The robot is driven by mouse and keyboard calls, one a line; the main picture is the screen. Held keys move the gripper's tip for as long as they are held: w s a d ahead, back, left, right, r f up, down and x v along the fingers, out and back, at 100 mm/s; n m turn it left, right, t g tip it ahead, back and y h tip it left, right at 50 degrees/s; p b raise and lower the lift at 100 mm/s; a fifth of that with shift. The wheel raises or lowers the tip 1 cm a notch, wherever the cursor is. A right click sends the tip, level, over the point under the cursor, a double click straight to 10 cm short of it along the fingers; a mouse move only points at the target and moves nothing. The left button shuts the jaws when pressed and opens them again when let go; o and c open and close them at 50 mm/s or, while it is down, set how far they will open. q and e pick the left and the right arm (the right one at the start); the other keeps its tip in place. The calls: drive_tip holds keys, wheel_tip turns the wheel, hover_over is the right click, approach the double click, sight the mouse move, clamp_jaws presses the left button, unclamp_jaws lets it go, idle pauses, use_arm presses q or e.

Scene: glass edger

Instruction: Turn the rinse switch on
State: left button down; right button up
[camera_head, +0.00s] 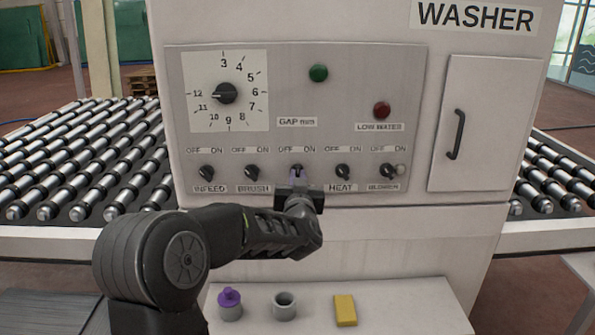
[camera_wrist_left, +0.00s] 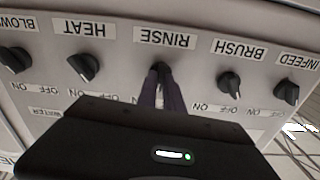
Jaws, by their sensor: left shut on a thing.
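The rinse switch (camera_wrist_left: 160,69) is a small black rotary knob in the middle of the row on the washer's panel, beside its RINSE label in the left wrist view. My left gripper (camera_head: 298,178) reaches it from the front. Its purple-grey fingers (camera_wrist_left: 163,92) are shut on the knob. In the head view the fingers and wrist cover most of the knob and its name label, with the OFF and ON marks showing above. Which way its pointer faces is hard to tell. My right gripper is not in view.
The brush switch (camera_head: 251,172) and heat switch (camera_head: 343,172) sit close on either side. A gap dial (camera_head: 226,93), green lamp (camera_head: 318,73) and red lamp (camera_head: 382,110) are above. A shelf (camera_head: 400,315) below holds a purple-topped item (camera_head: 230,304), grey cup (camera_head: 285,306) and yellow block (camera_head: 345,310).

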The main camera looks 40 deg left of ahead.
use_arm(q)
drive_tip(key=m+p, duration=0.2)
drive_tip(key=m, duration=0.2)
drive_tip(key=shift+d+r+p, duration=0.1)
drive_tip(key=shift+p, duration=0.2)
drive_tip(key=shift+m+p, duration=0.45)
drive_tip(key=shift+m, duration=0.55)
drive_tip(key=shift+f, duration=0.2)
drive_tip(key=c, duration=1.5)
unclamp_jaws()
drive_tip(key=b+v, duration=0.1)
drive_tip(key=v, duration=0.6)
drive_tip(key=shift+s+d+b, duration=0.2)
drive_tip(key=shift+s+b, duration=0.1)
drive_tip(key=shift+b, duration=0.05)
